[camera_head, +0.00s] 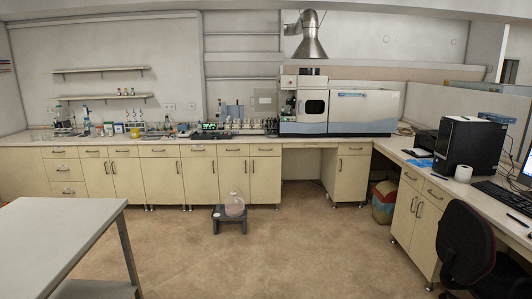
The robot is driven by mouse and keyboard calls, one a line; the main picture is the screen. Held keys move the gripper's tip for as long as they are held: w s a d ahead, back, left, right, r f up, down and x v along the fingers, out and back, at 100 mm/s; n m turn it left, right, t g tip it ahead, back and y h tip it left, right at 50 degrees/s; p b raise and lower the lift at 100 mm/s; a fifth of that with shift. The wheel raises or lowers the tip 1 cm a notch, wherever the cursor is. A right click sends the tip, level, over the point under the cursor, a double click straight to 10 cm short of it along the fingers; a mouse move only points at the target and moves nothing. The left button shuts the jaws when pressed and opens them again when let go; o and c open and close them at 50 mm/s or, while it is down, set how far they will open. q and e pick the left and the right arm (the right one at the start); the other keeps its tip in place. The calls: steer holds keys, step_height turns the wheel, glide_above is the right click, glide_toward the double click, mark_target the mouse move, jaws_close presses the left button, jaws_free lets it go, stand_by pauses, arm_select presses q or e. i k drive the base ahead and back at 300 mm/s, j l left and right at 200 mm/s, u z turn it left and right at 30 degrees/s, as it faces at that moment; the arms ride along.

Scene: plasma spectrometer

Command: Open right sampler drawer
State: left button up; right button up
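A long white counter (150,139) runs along the back wall with cream cabinets and a row of drawers under its top. Below the sampler equipment (240,127) are two narrow drawers side by side, the left one (233,149) and the right one (265,149). Both look shut, with dark handles on their fronts. Another shut drawer (353,149) is farther right, past the knee space. The view does not make clear which one is called the right sampler drawer. Neither of my grippers is in view.
The white spectrometer (362,110) stands on the counter under a metal hood (310,42). A low dark stool (220,224) with a clear jug (234,205) stands before the cabinets. A grey table (60,235) is at left, a black chair (468,245) at right. Open floor (290,255) lies between.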

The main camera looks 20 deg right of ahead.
mark_target(255, 149)
steer(key=i+l+z, duration=0.15)
steer(key=i+z, duration=0.15)
steer(key=i, duration=0.3)
steer(key=i+z, duration=0.3)
steer(key=i, duration=2.9)
steer(key=i+u, duration=0.1)
steer(key=i, duration=1.35)
steer(key=i+l, duration=0.2)
steer(key=i, duration=1.2)
